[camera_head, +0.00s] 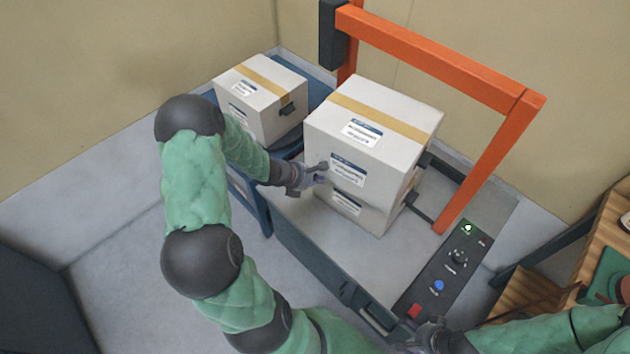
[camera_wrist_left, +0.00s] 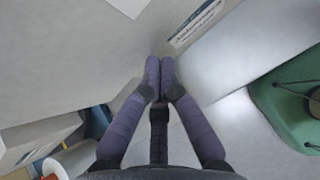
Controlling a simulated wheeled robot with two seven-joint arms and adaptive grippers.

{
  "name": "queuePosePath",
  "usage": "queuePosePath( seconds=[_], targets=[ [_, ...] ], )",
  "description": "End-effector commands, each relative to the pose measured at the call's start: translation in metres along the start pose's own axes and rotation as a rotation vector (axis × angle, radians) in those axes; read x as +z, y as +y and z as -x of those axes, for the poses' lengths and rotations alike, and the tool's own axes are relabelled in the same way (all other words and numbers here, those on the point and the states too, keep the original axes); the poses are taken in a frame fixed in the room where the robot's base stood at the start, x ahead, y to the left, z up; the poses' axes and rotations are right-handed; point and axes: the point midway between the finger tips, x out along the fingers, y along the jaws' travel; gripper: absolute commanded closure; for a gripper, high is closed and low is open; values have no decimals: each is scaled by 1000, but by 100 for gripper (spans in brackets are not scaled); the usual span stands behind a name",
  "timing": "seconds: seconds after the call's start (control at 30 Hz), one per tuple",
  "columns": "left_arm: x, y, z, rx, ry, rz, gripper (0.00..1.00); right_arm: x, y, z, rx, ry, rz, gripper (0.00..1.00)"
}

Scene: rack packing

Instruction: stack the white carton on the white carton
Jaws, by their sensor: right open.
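A white carton with a tan tape strip (camera_head: 390,112) sits on top of another white carton (camera_head: 375,218), roughly lined up with it, on the grey platform. Only a low part of the lower carton shows. A third white carton (camera_head: 262,110) stands apart to the left. My left gripper (camera_head: 322,171) is at the near left face of the stack, close to the upper carton's label; whether it touches cannot be told. In the left wrist view its fingertips (camera_wrist_left: 160,64) are together with nothing seen between them. My right gripper (camera_head: 428,328) is open, near the platform's front corner.
An orange frame (camera_head: 440,65) arches over the platform (camera_head: 310,232) behind and right of the stack. A control panel (camera_head: 448,268) with buttons runs along the right edge. A blue stand (camera_head: 312,85) bears the left carton. Wooden shelving (camera_head: 600,235) is at far right.

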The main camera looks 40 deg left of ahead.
Motion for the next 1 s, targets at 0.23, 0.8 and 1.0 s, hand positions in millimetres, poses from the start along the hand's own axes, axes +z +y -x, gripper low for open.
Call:
queuePosePath(
  seconds=[0.23, 0.8, 1.0],
  targets=[
    [2, 0, -3, 0, -1, -1, 100, 0, 0, -1, 0, 0, 0, 20],
    [25, 0, -24, 0, -1, 0, 100, 0, 2, -7, 0, 0, 0, 20],
    [23, 2, -22, -2, 0, -1, 100, 0, 2, -6, 0, 0, 0, 20]
  ],
)
